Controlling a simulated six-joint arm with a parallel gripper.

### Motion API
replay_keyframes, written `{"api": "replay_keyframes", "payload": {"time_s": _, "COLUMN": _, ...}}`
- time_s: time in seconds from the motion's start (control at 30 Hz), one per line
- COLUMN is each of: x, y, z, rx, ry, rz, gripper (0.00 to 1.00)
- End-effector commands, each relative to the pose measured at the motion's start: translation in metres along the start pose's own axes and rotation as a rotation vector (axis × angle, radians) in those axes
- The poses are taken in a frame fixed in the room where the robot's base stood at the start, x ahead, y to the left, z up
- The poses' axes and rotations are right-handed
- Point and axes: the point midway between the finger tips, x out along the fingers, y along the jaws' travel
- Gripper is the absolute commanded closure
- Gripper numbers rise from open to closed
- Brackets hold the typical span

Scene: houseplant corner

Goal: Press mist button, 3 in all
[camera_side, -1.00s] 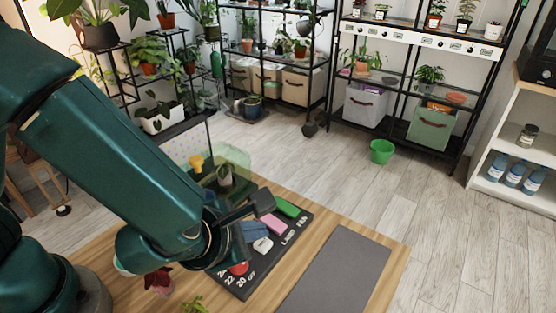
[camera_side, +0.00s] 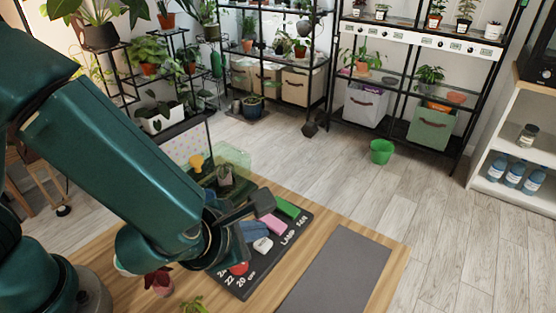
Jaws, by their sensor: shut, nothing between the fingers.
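A black control panel (camera_side: 296,240) lies on the wooden table, with coloured buttons along it. I see a green button (camera_side: 287,207), a pink button (camera_side: 272,225), a white knob or switch (camera_side: 263,244) and a red button (camera_side: 239,268). A blue button (camera_side: 254,231) lies between the pink and white ones, partly covered by my wrist. The mist label is not readable here. My gripper (camera_side: 262,202) is dark and shut, with nothing held. It appears over the upper left side of the panel; contact with a button cannot be told.
A clear green-tinted plant box (camera_side: 233,160) stands behind the panel. A grey mat (camera_side: 338,270) lies to the right on the table. A reddish plant (camera_side: 158,280) is at the front left, close to my arm. A green bucket (camera_side: 381,151) stands on the floor.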

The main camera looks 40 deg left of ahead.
Motion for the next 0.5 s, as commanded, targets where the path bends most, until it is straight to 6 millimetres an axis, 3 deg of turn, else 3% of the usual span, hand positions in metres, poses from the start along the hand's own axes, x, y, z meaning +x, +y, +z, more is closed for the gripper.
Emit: {"api": "replay_keyframes", "payload": {"time_s": 0.5, "x": 0.006, "y": -0.0044, "z": -0.0045, "rx": 0.0, "ry": 0.0, "rz": 0.0, "gripper": 1.0}}
